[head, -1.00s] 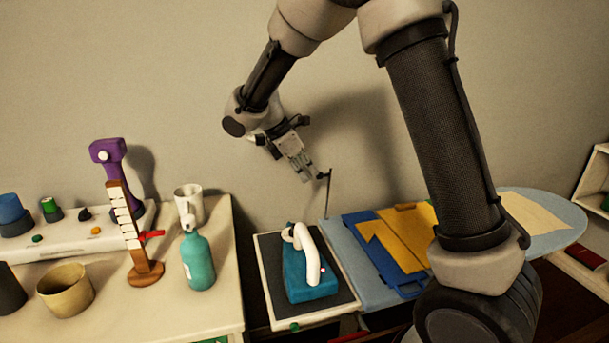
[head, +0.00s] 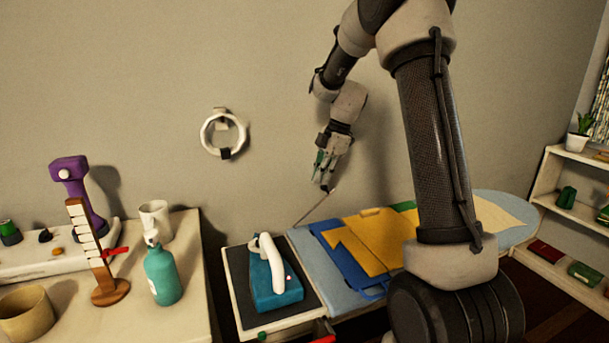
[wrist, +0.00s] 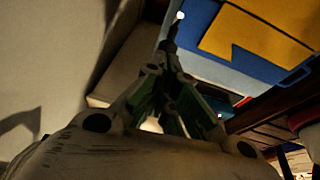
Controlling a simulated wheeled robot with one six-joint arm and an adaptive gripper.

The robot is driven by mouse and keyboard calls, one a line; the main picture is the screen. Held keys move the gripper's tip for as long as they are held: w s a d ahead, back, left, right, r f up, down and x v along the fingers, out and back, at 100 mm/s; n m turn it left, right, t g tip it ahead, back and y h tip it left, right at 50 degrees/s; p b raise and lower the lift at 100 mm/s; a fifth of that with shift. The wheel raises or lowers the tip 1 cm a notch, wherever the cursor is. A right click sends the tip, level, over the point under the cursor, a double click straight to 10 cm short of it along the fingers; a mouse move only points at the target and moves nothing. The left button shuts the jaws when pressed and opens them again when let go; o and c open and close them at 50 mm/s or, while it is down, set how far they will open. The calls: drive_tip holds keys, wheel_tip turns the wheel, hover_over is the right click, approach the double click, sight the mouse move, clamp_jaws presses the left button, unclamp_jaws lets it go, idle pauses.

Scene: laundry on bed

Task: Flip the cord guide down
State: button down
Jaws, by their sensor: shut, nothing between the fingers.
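The cord guide (head: 314,208) is a thin dark rod rising from the far left corner of the blue ironing board (head: 310,262). It leans over to the right at a slant. My gripper (head: 324,186) is shut and empty, pointing down beside the rod's upper end. Whether they touch, I cannot tell. In the wrist view, my closed fingers (wrist: 168,88) show in front of a thin dark piece with a pale tip (wrist: 180,15), probably the rod's end. The rod's lower part is hard to make out there.
A teal iron (head: 275,280) stands on a dark-topped rest at the board's left end. Folded yellow and blue cloth (head: 370,240) lies on the board. A white ring (head: 223,134) hangs on the wall. A table with a teal bottle (head: 162,275) stands left.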

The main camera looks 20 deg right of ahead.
sight(331, 192)
drive_tip(key=d+y, duration=0.1)
drive_tip(key=d+f+y, duration=0.1)
drive_tip(key=d+f, duration=0.1)
drive_tip(key=shift+d+f+y, duration=0.25)
drive_tip(key=shift+d+y, duration=0.15)
drive_tip(key=shift+a+r, duration=0.15)
drive_tip(key=shift+a, duration=0.1)
drive_tip(key=shift+d, duration=0.1)
drive_tip(key=shift+a+f, duration=0.45)
drive_tip(key=shift+a, duration=0.25)
